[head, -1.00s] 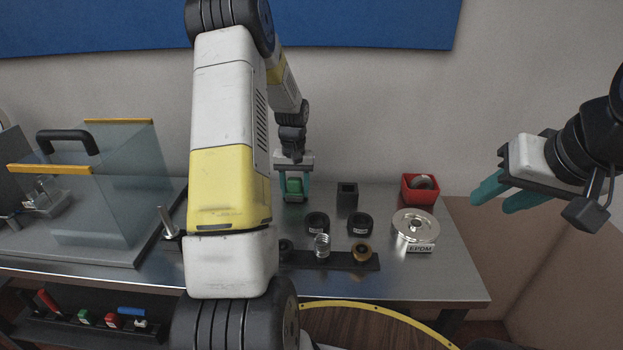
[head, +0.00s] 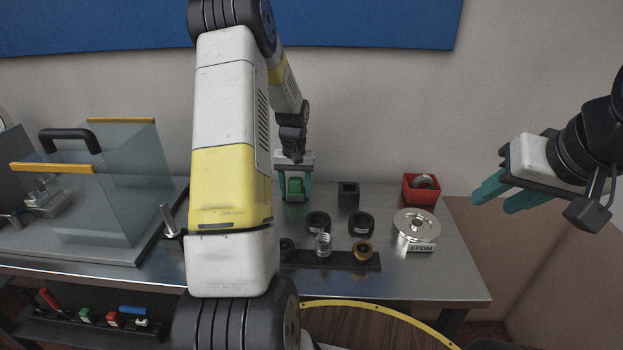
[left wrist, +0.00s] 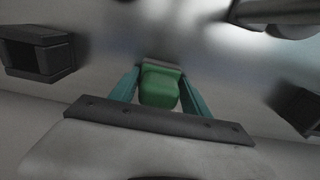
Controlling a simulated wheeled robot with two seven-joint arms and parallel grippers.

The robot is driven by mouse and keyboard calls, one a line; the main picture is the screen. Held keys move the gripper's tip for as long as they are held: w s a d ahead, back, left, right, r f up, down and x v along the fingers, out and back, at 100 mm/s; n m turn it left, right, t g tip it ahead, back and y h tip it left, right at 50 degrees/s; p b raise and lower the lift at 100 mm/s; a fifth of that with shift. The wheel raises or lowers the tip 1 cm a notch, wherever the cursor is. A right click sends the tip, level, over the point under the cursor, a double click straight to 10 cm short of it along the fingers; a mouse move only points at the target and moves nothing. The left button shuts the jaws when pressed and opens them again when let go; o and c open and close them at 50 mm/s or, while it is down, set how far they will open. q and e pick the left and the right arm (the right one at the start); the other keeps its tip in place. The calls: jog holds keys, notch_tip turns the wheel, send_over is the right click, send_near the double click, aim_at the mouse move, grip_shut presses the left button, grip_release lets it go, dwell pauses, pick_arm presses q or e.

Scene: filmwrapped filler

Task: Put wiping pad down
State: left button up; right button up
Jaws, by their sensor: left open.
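The wiping pad (head: 295,187) is a small green block at the back of the metal table (head: 440,285). My left gripper (head: 295,192) points down over it, with one teal finger on each side. In the left wrist view the green pad (left wrist: 159,88) lies between the fingers of my left gripper (left wrist: 160,85), which is open. The pad appears to rest on the table, though its underside is hidden. My right gripper (head: 497,195) hangs at the right, away from the table objects; its two teal fingers are apart with nothing between them.
Right of the pad stand a black square holder (head: 348,195) and a red bin (head: 421,190). A clear guarded fixture (head: 100,200) fills the left.

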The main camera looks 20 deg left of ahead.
aim_at(296, 178)
pick_arm(q)
jog(key=shift+d+f, duration=0.15)
jog(key=shift+d, duration=0.2)
jog(key=shift+r, duration=0.35)
notch_tip(296, 178, up, 12)
jog(key=shift+a+f, duration=0.15)
jog(key=s+d+r+m+t, duration=0.25)
jog(key=s+d+r, duration=0.45)
jog(key=s+r, duration=0.4)
jog(key=s+d+r+t+h, duration=0.1)
jog(key=s+d+t, duration=0.1)
jog(key=s, duration=0.5)
jog(key=s+d+r+m+t+h, duration=0.1)
jog(key=s+d+r, duration=0.1)
jog(key=s+d, duration=0.3)
jog(key=s, duration=0.3)
jog(key=shift+t, duration=0.35)
jog(key=shift+r, duration=0.1)
jog(key=shift+c, duration=0.2)
